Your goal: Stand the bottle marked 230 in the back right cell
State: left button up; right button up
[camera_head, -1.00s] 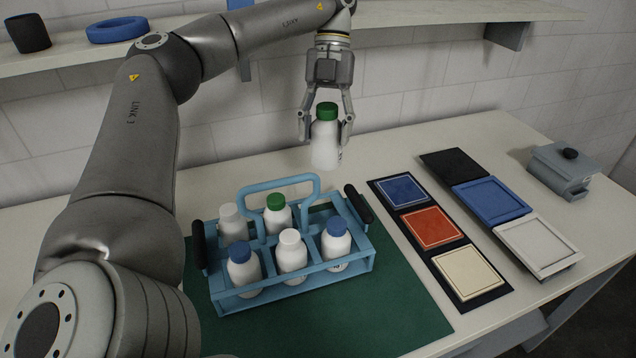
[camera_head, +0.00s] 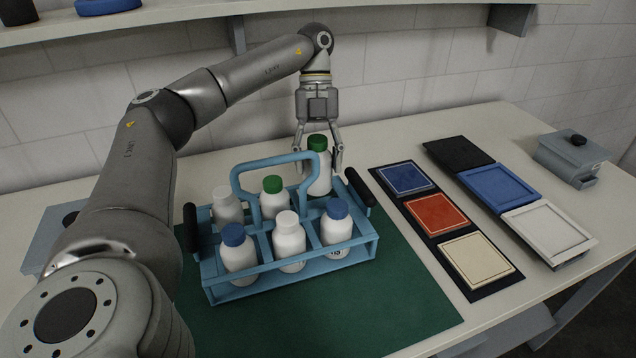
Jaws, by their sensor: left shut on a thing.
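My left gripper (camera_head: 319,160) is shut on a white bottle with a green cap (camera_head: 319,184). The bottle is upright at the back right cell of the blue rack (camera_head: 290,279), with its cap higher than those of the racked bottles. I cannot tell how far its base is inside the cell, and no number on it is readable. A white-capped bottle (camera_head: 228,209) stands back left and another green-capped bottle (camera_head: 274,203) back middle. The front row holds a blue-capped bottle (camera_head: 238,259), a white-capped bottle (camera_head: 288,247) and another blue-capped bottle (camera_head: 336,229). My right gripper is out of view.
The rack stands on a green mat (camera_head: 400,310), with a tall handle (camera_head: 236,174) arching over its middle. Coloured square panels (camera_head: 435,215) and trays (camera_head: 497,193) lie to the right. A grey lidded box (camera_head: 570,158) is at the far right. A shelf (camera_head: 180,14) runs above.

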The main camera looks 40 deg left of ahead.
aim_at(318, 181)
pick_arm(q)
notch_tip(318, 181, down, 4)
jog(key=shift+s+r+p, duration=0.1)
jog(key=shift+r+p, duration=0.05)
jog(key=shift+p, duration=0.15)
jog(key=shift+f, duration=0.5)
jog(key=shift+f, duration=0.6)
jog(key=o, duration=1.1)
jog(key=shift+c, duration=0.2)
jog(key=shift+o, duration=0.5)
jog(key=shift+r, duration=0.1)
